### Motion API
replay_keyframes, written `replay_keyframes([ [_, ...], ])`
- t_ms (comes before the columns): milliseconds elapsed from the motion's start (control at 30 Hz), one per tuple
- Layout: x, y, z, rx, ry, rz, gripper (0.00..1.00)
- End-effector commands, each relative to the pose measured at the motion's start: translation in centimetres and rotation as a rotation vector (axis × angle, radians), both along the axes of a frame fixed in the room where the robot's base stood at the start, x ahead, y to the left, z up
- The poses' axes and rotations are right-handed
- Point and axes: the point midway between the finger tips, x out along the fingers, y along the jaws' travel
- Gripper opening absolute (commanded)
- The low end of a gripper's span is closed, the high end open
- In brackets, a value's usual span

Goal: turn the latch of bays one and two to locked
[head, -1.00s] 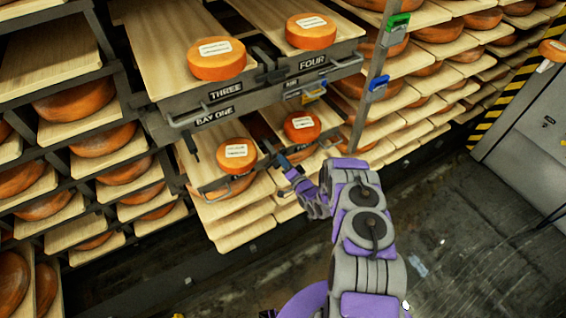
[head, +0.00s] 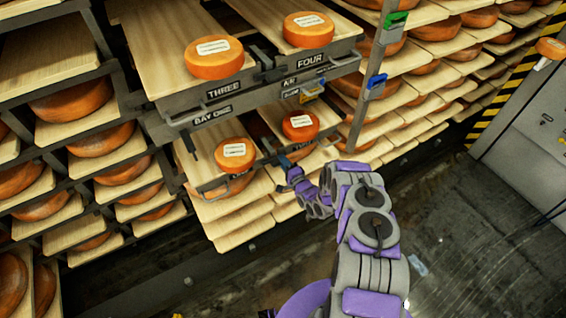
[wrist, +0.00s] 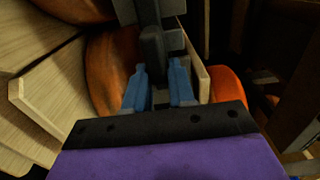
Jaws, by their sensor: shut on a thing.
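My gripper (head: 284,163) is at the front of the lower shelf, between the bay one and bay two boards. In the wrist view its blue fingers (wrist: 157,88) are shut on a dark grey bar (wrist: 153,48), which looks like the latch. The bar runs upward from between the fingers; its lower end is hidden. The right cheese wheel (head: 300,125) lies on the neighbouring board. I cannot read whether either latch is locked.
Wheels in bays three (head: 214,57) and four (head: 309,29) sit on the shelf above. A metal post (head: 360,112) with green (head: 396,19) and blue (head: 376,85) clips stands at the right. Open floor (head: 480,230) lies at the lower right.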

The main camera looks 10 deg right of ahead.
Motion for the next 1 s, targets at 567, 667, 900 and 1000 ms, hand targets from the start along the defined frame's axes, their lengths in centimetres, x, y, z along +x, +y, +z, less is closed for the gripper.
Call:
replay_keyframes([
  [567, -0.1, -0.2, -0.2, 0.0, 0.005, -0.005, 0.45],
  [667, -0.2, -0.1, -0.1, 0.001, 0.004, -0.004, 0.45],
  [900, -0.7, -0.3, -0.1, 0.0, 0.003, -0.003, 0.45],
  [1000, -1.8, -0.8, 0.0, 0.001, 0.003, -0.005, 0.45],
])
